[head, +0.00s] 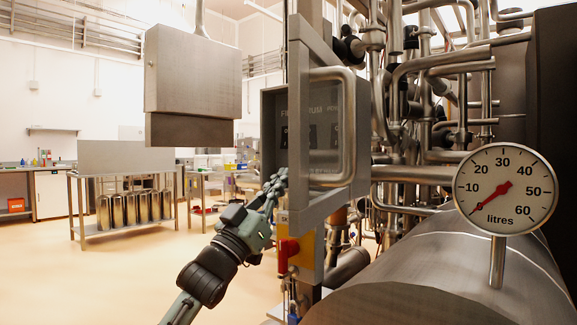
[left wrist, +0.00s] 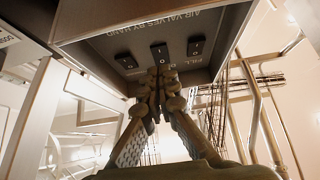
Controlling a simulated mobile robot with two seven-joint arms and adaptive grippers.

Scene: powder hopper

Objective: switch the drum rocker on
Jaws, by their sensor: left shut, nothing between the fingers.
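The control box (head: 268,125) stands right of centre in the head view, with dark rocker switches on its panel. The middle label looks like DRUM, and the middle rocker (head: 313,137) sits below it. In the left wrist view the panel is seen from below with three rockers; the middle one (left wrist: 159,50) shows light marks. My left gripper (head: 280,180) is shut and empty, reaching up at the box's lower edge. In the left wrist view its fingertips (left wrist: 160,78) appear just below the middle rocker; contact cannot be told. My right gripper is out of view.
A frame with a thick bar handle (head: 347,125) stands in front of the panel's right part. Pipes and a steel vessel (head: 440,285) with a litres dial (head: 506,190) fill the right. Open floor lies left.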

